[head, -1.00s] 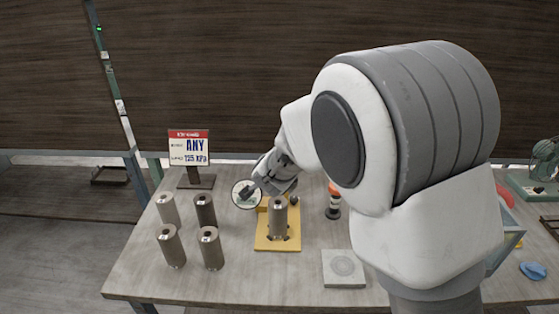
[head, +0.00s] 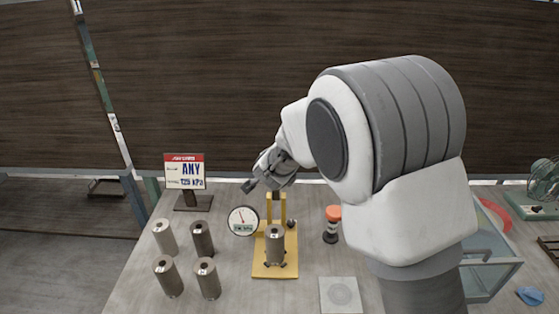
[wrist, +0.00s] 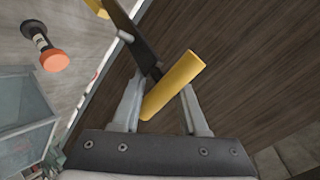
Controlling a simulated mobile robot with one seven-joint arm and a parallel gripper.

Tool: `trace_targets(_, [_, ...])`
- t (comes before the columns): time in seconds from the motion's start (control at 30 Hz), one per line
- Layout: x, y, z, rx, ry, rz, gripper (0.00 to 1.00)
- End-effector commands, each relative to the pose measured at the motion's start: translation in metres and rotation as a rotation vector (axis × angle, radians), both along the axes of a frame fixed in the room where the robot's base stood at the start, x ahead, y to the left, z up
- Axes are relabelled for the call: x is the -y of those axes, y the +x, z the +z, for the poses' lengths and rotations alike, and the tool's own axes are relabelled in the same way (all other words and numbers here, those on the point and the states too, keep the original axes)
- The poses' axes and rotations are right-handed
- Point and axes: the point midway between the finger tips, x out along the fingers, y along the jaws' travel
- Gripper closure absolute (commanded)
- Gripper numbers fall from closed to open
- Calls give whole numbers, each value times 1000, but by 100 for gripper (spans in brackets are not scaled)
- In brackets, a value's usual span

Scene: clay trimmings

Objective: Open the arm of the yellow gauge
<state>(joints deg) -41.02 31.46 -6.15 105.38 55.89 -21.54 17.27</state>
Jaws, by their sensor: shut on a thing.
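The yellow gauge stands on the table, with a yellow base plate (head: 262,270), yellow uprights at its back and a round white dial (head: 243,221) with a red needle at its left. A grey-brown cylinder (head: 275,246) stands upright on the plate. My gripper (head: 262,172) is above and behind the dial, at the top of the uprights. In the wrist view my gripper (wrist: 160,92) is shut on the yellow grip (wrist: 175,83) of the gauge's arm. A dark lever (wrist: 133,32) runs from this grip toward a yellow part at the top edge. The pivot is hidden.
Several similar cylinders (head: 203,238) stand to the left, before a sign (head: 185,171) on a dark stand. An orange-topped object (head: 332,222) stands right of the gauge. A grey square pad (head: 341,294) lies at front right, and a clear-sided bin (head: 490,264) is farther right.

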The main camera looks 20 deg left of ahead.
Motion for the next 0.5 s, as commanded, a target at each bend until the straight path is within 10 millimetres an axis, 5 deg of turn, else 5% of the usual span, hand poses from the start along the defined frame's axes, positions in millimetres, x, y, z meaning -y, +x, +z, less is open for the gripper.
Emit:
trace_targets(0.03, [-13,-7,-3,-9,0,30,100])
trace_targets(0.33, [-13,-7,-4,-11,-1,30,100])
trace_targets(0.37, [-13,-7,-4,-11,-1,30,55])
trace_targets(0.5, [-12,-8,-5,-14,0,27,31])
